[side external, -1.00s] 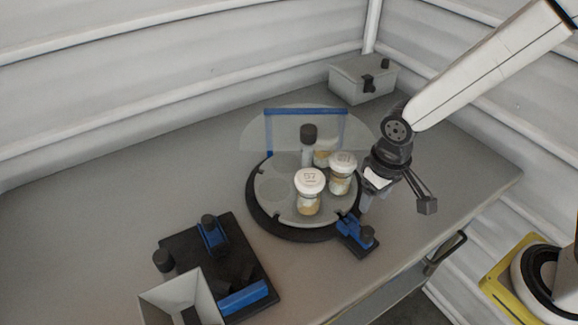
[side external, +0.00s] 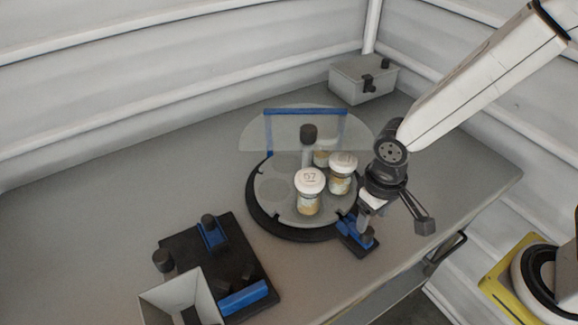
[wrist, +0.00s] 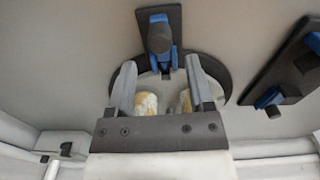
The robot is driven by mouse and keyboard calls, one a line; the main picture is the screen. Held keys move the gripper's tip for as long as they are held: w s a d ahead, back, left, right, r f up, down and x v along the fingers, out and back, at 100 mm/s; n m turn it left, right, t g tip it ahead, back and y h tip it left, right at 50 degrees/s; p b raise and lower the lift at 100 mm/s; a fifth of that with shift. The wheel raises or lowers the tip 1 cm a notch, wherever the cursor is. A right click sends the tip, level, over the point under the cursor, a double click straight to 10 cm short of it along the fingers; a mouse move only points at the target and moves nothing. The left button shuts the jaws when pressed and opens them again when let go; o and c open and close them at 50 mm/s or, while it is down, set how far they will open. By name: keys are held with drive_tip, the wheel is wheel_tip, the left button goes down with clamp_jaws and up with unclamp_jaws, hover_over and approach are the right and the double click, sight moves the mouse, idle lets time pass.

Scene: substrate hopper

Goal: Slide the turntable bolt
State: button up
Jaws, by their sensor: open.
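The turntable (side external: 262,222) is a grey disc with notches on a black base, with jars on it. The turntable bolt (side external: 368,235) is a blue slide with a black knob on a dark plate at the turntable's front right edge. It also shows in the wrist view, beyond my fingers (wrist: 160,38). In the wrist view my gripper (wrist: 158,78) is open, with the knob appearing between and beyond the fingertips. Whether a finger touches the knob I cannot tell.
White-lidded jars (side external: 310,182) stand on the turntable close to my gripper. A clear shield on a blue frame (side external: 305,111) rises behind. A black-plated hopper fixture (side external: 180,295) stands front left. A grey box (side external: 362,80) sits at the back. The table's left is clear.

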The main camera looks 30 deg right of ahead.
sight(368, 230)
drive_tip(key=shift+f, duration=2.25)
drive_tip(key=c, duration=0.8)
drive_tip(key=shift+w, duration=0.2)
drive_tip(key=shift+w+a, duration=0.15)
drive_tip(key=shift+w, duration=0.9)
drive_tip(key=o, duration=0.8)
